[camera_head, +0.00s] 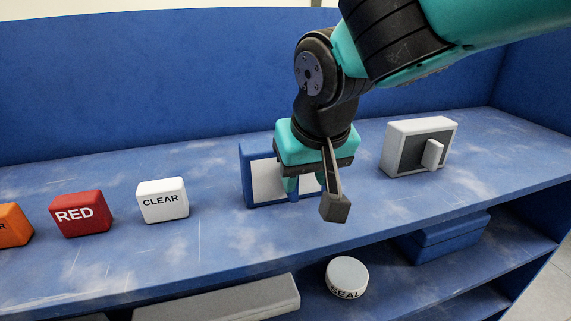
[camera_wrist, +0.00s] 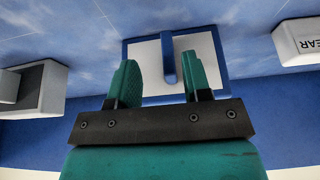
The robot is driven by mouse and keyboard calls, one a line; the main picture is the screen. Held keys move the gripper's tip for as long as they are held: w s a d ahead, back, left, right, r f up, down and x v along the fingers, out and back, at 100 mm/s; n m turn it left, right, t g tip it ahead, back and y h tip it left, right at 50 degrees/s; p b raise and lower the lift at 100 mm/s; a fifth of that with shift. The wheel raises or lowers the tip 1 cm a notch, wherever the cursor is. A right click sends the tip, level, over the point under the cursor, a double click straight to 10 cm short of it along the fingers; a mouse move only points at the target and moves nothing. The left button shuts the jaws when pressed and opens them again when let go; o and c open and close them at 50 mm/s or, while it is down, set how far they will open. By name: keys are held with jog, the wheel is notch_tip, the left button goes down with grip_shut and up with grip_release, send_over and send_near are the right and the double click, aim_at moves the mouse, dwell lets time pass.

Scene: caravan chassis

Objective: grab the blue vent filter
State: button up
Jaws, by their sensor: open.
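The blue vent filter (camera_head: 243,176) stands upright on the blue shelf, with a blue frame around a pale panel. In the head view my gripper (camera_head: 306,185) is in front of it and hides much of its right side. The filter also shows in the wrist view (camera_wrist: 210,60), with a blue upright handle (camera_wrist: 168,58) on its face. My gripper (camera_wrist: 160,62) is open there, with teal fingers to either side of the handle in the picture. The handle sits closer to the right finger. I cannot tell whether the fingers reach it in depth.
A white-framed vent filter (camera_head: 421,147) with a dark panel stands to the right. White CLEAR (camera_head: 162,201), red RED (camera_head: 80,214) and orange (camera_head: 12,226) blocks stand to the left. Below are a SEAL tin (camera_head: 347,276), a blue box (camera_head: 446,236) and a grey box (camera_head: 220,299).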

aim_at(294, 202)
jog(key=shift+a+p+x, duration=0.25)
jog(key=shift+p+x, duration=0.45)
jog(key=shift+x, duration=0.65)
jog(key=shift+a+p+x, duration=0.2)
jog(key=shift+p+x, duration=0.45)
jog(key=shift+x, duration=0.7)
jog(key=shift+w+r, duration=0.15)
jog(key=shift+w, duration=0.05)
grip_shut()
